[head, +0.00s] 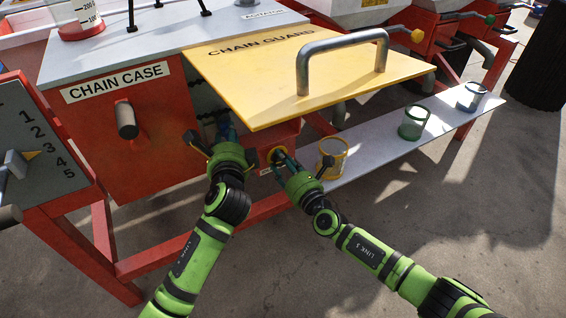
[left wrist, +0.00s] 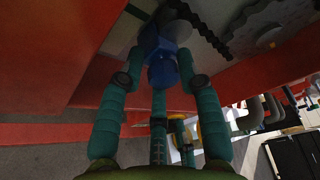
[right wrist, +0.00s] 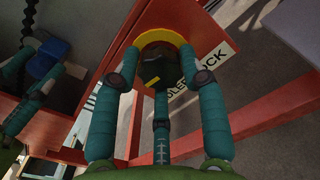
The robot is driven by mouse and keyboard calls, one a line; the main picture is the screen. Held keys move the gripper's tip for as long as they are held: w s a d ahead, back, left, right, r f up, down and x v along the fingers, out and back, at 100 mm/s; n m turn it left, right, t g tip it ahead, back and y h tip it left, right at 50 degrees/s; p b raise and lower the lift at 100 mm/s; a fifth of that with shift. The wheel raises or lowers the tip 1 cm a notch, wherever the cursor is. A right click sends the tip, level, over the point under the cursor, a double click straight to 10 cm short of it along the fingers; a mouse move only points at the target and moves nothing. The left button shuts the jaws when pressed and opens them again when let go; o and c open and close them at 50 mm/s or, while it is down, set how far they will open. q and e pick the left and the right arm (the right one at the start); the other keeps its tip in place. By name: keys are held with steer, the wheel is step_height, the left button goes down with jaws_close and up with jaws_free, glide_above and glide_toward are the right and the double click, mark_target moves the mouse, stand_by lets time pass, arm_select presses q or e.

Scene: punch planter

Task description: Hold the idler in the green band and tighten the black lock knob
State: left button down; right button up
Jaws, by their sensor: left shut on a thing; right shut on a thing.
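The idler's blue handle (left wrist: 160,68) sits between the fingers of my left gripper (left wrist: 158,82), which is shut on it. In the head view my left gripper (head: 224,132) reaches into the chain case (head: 80,140) opening, below the raised yellow chain guard (head: 250,70). The black lock knob (right wrist: 155,72) sits within a yellow ring (right wrist: 178,38), beside a partly covered label ending in "LOCK" (right wrist: 205,66). My right gripper (right wrist: 158,88) is shut on the knob. It is to the right of the left gripper in the head view (head: 280,160).
A dark chain (left wrist: 208,38) and a grey sprocket (left wrist: 270,38) lie close to my left fingers. A pale shelf (head: 378,140) holds a yellow-banded cup (head: 332,158), a green cup (head: 413,123) and a blue-banded cup (head: 471,97). Red frame bars run below both grippers.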

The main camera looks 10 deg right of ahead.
steer(key=m, duration=0.7)
steer(key=shift+a+r, duration=0.1)
steer(key=shift+r, duration=0.2)
stand_by(0.4)
steer(key=o, duration=1.1)
steer(key=shift+o, duration=0.2)
steer(key=shift+f, duration=0.15)
steer(key=v, duration=1.2)
